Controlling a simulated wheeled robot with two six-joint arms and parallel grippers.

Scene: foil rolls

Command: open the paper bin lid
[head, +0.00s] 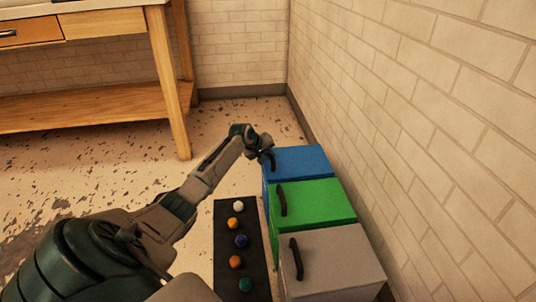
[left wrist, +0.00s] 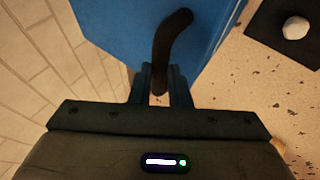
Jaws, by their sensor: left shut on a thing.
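The blue bin (head: 300,160) is the farthest of three bins by the right wall; its lid looks closed. No label shows, so I cannot tell by marking which bin is for paper. In the left wrist view the left gripper (left wrist: 163,88) is shut on the dark curved handle (left wrist: 173,38) of the blue bin (left wrist: 125,28). The handle's end sits between the two fingers. My right gripper is not in view.
A green bin (head: 318,203) and a grey bin (head: 335,262) stand nearer, each with a dark handle and closed lid. A black mat (head: 225,222) with several small balls lies left of them. A wooden table (head: 165,80) stands back left.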

